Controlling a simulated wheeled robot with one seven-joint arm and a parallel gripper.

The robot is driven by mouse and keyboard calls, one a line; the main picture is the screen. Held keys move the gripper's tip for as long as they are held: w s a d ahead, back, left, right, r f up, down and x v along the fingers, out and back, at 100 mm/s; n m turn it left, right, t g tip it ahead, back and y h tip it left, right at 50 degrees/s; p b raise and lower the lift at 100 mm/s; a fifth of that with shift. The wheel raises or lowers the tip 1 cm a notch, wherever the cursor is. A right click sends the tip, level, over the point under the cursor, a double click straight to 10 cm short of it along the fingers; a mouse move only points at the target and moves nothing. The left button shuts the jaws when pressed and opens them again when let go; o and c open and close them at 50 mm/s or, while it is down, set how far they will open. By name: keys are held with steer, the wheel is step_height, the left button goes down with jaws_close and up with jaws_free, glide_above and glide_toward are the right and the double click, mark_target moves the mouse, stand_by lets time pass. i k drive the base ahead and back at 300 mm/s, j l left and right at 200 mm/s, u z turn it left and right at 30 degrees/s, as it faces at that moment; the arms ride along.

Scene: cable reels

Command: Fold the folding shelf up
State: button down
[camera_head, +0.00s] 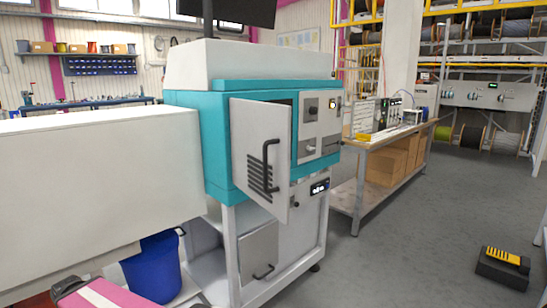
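No other shelf on the machine is clearly seen. My gripper is not in view.
A large white housing (95,180) fills the left, with a blue bin (152,267) below it. A workbench (385,146) with cardboard boxes stands behind on the right. A black and yellow device (503,266) lies on the floor at right. The grey floor between is clear.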

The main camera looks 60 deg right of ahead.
mark_target(259, 248)
steer(key=k+l+z, duration=0.1)
steer(key=l+z, duration=0.5)
steer(key=z, duration=0.25)
steer(key=l+z, duration=0.6)
steer(key=z, duration=0.2)
steer(key=k+l, duration=0.1)
steer(key=k, duration=0.05)
